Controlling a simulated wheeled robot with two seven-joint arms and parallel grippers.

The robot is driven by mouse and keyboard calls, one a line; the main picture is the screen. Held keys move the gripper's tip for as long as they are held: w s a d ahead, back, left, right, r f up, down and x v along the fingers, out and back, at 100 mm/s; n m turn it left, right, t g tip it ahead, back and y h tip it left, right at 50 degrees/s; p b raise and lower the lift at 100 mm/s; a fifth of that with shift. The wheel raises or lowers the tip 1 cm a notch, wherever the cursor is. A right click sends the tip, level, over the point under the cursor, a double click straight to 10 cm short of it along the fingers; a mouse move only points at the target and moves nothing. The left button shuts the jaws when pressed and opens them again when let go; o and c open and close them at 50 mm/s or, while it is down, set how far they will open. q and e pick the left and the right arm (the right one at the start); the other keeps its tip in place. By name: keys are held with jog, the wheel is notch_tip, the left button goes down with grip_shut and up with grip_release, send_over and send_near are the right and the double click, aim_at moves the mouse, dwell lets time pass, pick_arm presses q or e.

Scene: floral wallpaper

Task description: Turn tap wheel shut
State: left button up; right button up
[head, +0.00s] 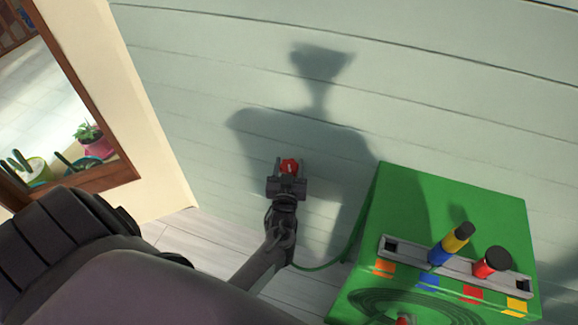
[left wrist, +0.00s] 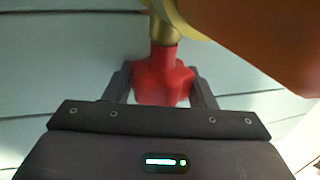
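The red tap wheel (head: 289,166) is low on the pale green plank wall, at the middle of the head view. In the left wrist view the red wheel (left wrist: 163,80) sits below a brass-coloured stem (left wrist: 165,30). My left gripper (head: 289,170) reaches up to the wheel with one finger on each side. In the left wrist view my left gripper's fingers (left wrist: 162,88) lie close against the wheel's sides and look shut on it. The rest of the tap is mostly hidden in the head view. My right gripper is not in view.
A green box (head: 450,195) stands at the right, with a grey tray (head: 460,268) holding coloured cylinders. A green hose (head: 322,266) runs beside it. A wood-framed mirror or opening (head: 130,172) and potted plants (head: 88,135) are at the left. An orange shape (left wrist: 270,40) fills the left wrist view's upper right.

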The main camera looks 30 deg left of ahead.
pick_arm(q)
jog(key=shift+c, duration=1.4)
jog(key=shift+a+r+m+t+h+p, duration=0.1)
jog(key=shift+m+t+h+p, duration=0.35)
jog(key=shift+h, duration=0.25)
jog(key=shift+m+t+h, duration=0.25)
jog(key=shift+m+h, duration=0.5)
jog(key=shift+h, duration=0.15)
jog(key=m+h, duration=0.1)
jog(key=h, duration=0.2)
jog(key=shift+m+t+p, duration=0.3)
jog(key=shift+m+p, duration=0.1)
jog(key=shift+m+h, duration=0.7)
jog(key=shift+h, duration=0.7)
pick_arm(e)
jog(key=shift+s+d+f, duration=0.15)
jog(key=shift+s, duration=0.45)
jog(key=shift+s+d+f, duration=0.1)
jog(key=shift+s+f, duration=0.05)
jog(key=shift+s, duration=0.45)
